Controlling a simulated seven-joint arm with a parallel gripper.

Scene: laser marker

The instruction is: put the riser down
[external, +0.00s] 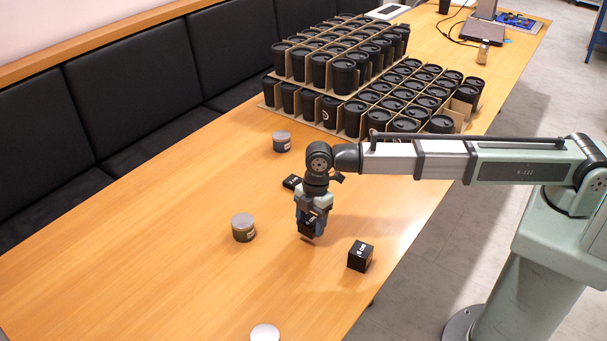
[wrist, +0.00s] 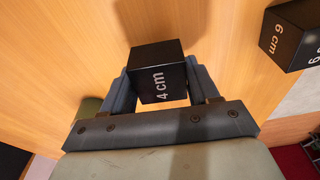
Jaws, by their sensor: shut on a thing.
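The riser in my gripper is a small black block marked "4 cm" (wrist: 158,72). It also shows in the external view (external: 308,225), just under my wrist. My gripper (external: 309,228) is shut on it, with one finger on each side in the wrist view (wrist: 160,88). The block is over the wooden table; I cannot tell whether its underside touches the table. A larger black block marked "6 cm" (external: 360,256) stands to the right, also at the upper right of the wrist view (wrist: 292,36). A flat black block (external: 292,182) lies behind my gripper.
A grey-lidded jar (external: 243,228) stands left of my gripper, another (external: 281,141) farther back. A pale round disc (external: 265,333) is at the front edge of view. Cardboard trays of black cups (external: 375,85) fill the far table. Bare table (external: 180,260) lies at the left front.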

